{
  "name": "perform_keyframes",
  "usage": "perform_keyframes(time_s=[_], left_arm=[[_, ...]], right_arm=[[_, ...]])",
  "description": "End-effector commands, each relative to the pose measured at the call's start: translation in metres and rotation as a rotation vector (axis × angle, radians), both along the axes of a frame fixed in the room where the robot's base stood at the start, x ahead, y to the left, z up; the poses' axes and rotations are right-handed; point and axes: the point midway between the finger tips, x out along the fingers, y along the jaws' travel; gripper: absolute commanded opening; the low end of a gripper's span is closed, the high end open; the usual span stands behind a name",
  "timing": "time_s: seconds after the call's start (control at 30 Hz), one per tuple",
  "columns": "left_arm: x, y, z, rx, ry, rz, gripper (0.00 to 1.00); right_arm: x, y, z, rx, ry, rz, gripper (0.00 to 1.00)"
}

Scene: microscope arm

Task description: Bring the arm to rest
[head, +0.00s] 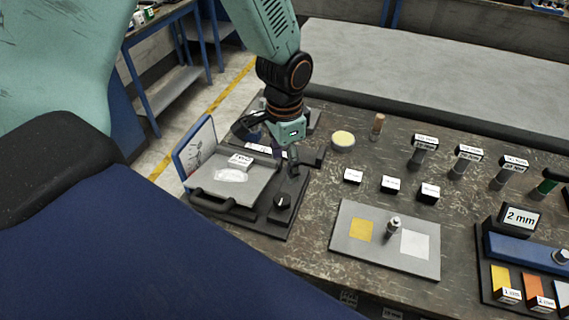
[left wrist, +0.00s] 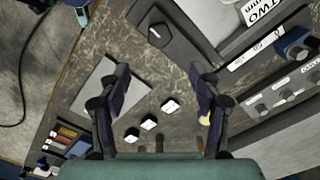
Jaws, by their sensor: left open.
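My left arm comes down from the top in the head view. Its gripper (head: 268,146) hangs over the bench at the right rear of a dark device with a grey top plate (head: 238,188). In the left wrist view the same gripper (left wrist: 162,82) has its two fingers wide apart, with only bench top and small blocks visible between them. It is open and holds nothing. The device's black knob (head: 282,201) lies below and in front of the gripper; it also shows in the left wrist view (left wrist: 158,35). My right gripper is not in view.
A round yellow-topped dish (head: 342,140) stands right of the gripper. Three white-topped blocks (head: 391,184) and a grey plate (head: 360,258) with a small metal post (head: 393,227) lie further right. Labelled cylinders (head: 465,160) stand behind. A blue-and-black holder (head: 525,252) is at far right.

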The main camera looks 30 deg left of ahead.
Motion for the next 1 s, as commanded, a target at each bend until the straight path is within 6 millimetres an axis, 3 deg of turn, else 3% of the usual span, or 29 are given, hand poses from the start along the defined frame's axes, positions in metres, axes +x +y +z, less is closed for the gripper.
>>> perform_keyframes(time_s=[0.4, 0.53, 0.67, 0.8, 1.0], left_arm=[[-0.001, -0.001, -0.002, -0.001, 0.002, 0.003, 0.64], [-0.019, -0.009, -0.028, -0.02, 0.014, 0.043, 0.64], [-0.063, -0.026, -0.079, -0.053, 0.027, 0.15, 0.64], [-0.121, -0.04, -0.124, -0.069, 0.035, 0.295, 0.64], [-0.194, -0.044, -0.157, -0.05, 0.033, 0.468, 0.64]], right_arm=[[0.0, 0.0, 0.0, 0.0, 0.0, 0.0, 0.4], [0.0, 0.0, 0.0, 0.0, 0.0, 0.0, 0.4], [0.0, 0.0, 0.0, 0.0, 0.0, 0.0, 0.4], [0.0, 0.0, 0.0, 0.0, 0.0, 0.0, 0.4], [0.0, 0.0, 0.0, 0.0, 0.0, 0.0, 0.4]])
